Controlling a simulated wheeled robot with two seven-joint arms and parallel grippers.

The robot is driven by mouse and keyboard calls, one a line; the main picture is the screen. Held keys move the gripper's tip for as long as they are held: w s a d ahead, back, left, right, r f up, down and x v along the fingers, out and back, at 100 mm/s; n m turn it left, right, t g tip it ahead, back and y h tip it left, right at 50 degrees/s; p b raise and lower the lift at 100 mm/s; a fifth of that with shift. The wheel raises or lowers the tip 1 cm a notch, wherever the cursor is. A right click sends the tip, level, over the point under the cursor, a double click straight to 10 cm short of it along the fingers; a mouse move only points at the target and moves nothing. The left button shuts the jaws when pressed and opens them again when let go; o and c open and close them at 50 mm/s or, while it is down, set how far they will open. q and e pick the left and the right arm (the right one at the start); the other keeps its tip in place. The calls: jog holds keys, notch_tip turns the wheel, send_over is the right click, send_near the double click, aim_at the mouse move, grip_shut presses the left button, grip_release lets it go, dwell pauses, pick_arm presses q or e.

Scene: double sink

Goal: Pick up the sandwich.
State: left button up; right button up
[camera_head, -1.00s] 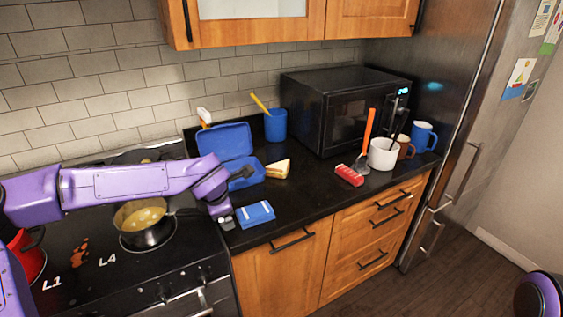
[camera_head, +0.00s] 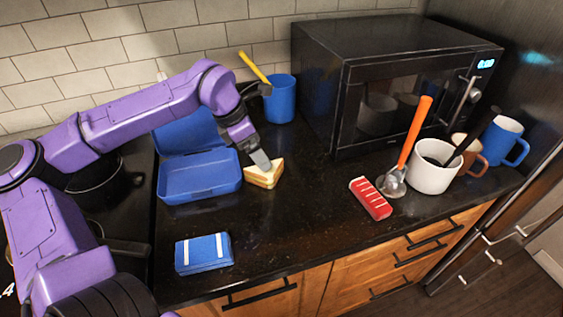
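The sandwich (camera_head: 266,178) is a pale, wedge-shaped piece lying on the black counter, just right of the open blue lunch box (camera_head: 200,178). My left gripper (camera_head: 260,161) reaches down from above with its fingertip over the sandwich's upper left part. It looks touching or very close. The view does not show whether the fingers are apart or closed. My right gripper is not in view.
A blue cup (camera_head: 280,100) with a yellow-handled tool stands behind. The black microwave (camera_head: 385,90) is at right. A red block (camera_head: 370,198), white pot (camera_head: 434,172) and blue mug (camera_head: 503,140) stand right. A blue case (camera_head: 203,253) lies in front. The middle front counter is clear.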

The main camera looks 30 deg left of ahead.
aim_at(265, 173)
pick_arm(q)
jog(key=s+f, duration=0.1)
jog(key=s+d+f+p, duration=0.1)
jog(key=f, duration=0.1)
jog(key=shift+s+f, duration=0.1)
jog(key=shift+s, duration=0.2)
jog(key=w+f, duration=0.2)
jog(key=f, duration=0.1)
jog(key=w+f, duration=0.1)
jog(key=f, duration=0.1)
jog(key=shift+w+d, duration=0.35)
jog(key=shift+d, duration=0.05)
jog(key=shift+s+r, duration=0.15)
jog(key=shift+s, duration=0.25)
jog(key=shift+s+r, duration=0.1)
jog(key=shift+c, duration=1.4)
jog(key=c, duration=0.3)
jog(key=shift+w, duration=0.2)
jog(key=shift+c, duration=0.2)
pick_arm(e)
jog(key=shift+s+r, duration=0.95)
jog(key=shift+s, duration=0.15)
